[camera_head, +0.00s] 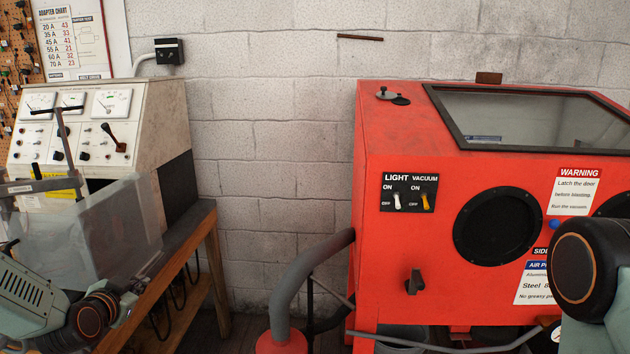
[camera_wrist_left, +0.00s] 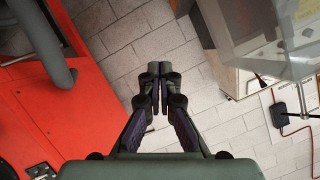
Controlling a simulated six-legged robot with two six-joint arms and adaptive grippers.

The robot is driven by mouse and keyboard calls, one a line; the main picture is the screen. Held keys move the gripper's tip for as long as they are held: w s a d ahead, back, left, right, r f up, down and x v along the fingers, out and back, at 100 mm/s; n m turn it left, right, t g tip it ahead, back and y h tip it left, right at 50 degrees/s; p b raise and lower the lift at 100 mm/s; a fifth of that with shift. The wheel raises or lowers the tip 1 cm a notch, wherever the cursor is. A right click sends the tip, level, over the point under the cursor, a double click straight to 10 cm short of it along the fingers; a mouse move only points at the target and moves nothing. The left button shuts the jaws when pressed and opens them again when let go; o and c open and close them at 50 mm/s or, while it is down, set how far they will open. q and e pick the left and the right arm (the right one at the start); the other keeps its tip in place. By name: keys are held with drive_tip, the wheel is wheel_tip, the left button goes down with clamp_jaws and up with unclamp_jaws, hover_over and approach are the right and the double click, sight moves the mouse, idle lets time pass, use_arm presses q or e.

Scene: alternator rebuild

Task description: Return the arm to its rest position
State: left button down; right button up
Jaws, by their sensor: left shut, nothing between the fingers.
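My left gripper (camera_wrist_left: 154,82) shows in the left wrist view with its two dark fingers together and nothing between them. It is in front of the pale block wall, apart from anything around it. In the head view my left arm (camera_head: 40,300) comes in at the lower left, in front of the test bench; its fingers cannot be made out clearly there. My right arm (camera_head: 590,268) shows at the right edge of the head view, in front of the red cabinet. The right gripper is not in view.
The test bench (camera_head: 165,105) with dials and a clear guard (camera_head: 95,235) stands on a wooden table (camera_head: 190,250) at left. A red blasting cabinet (camera_head: 400,270) stands at right, with a grey hose (camera_head: 305,265) beside it. The wall (camera_head: 265,130) between them is clear.

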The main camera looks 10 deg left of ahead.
use_arm(q)
drive_tip(key=s+d+f+n+g+h+b, duration=0.1)
drive_tip(key=s+d+f+n+g+b, duration=0.15)
drive_tip(key=s+d+f, duration=0.65)
drive_tip(key=s+d+f+n+g+h+b, duration=0.2)
drive_tip(key=s+d+f+n+g, duration=0.15)
drive_tip(key=s+d+f, duration=0.5)
drive_tip(key=s+d+f+m+g+b, duration=0.1)
drive_tip(key=s+d+f+g+b, duration=0.2)
drive_tip(key=s+f, duration=0.5)
drive_tip(key=s+d+f+m+g+b, duration=0.1)
drive_tip(key=s+d+f+g+b, duration=0.2)
drive_tip(key=s+f, duration=0.5)
drive_tip(key=s+g+b, duration=0.1)
drive_tip(key=s+b, duration=0.1)
drive_tip(key=s, duration=0.5)
drive_tip(key=shift+f+g, duration=0.3)
drive_tip(key=shift+s, duration=0.1)
